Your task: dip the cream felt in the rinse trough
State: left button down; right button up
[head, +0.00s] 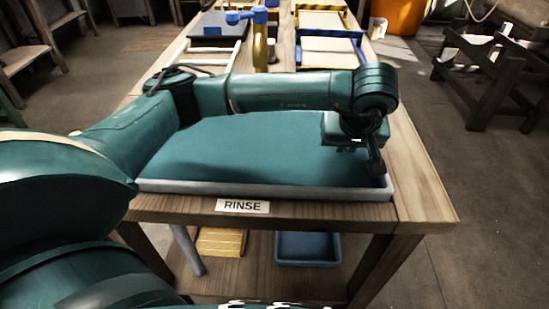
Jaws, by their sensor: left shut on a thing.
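The rinse trough (270,189) is a shallow pale-rimmed tray on the wooden table, filled with teal water and marked by a RINSE label (242,206). My left arm reaches across it from the left. My left gripper (373,165) points down over the trough's right end, its tips at or close to the water; I cannot tell whether they touch it. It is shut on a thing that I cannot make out. I cannot pick out the cream felt; the gripper, wrist or water may hide it. My right gripper is out of view.
Behind the trough stand cream panels in blue and yellow frames (331,61), a dark board (220,29) and a blue and yellow post (260,45). A blue bin (307,248) sits beneath the table. The wooden tabletop (418,190) is clear right of the trough.

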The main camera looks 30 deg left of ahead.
pick_arm(q)
jog(key=shift+s+a, duration=0.2)
jog(key=shift+a, duration=0.1)
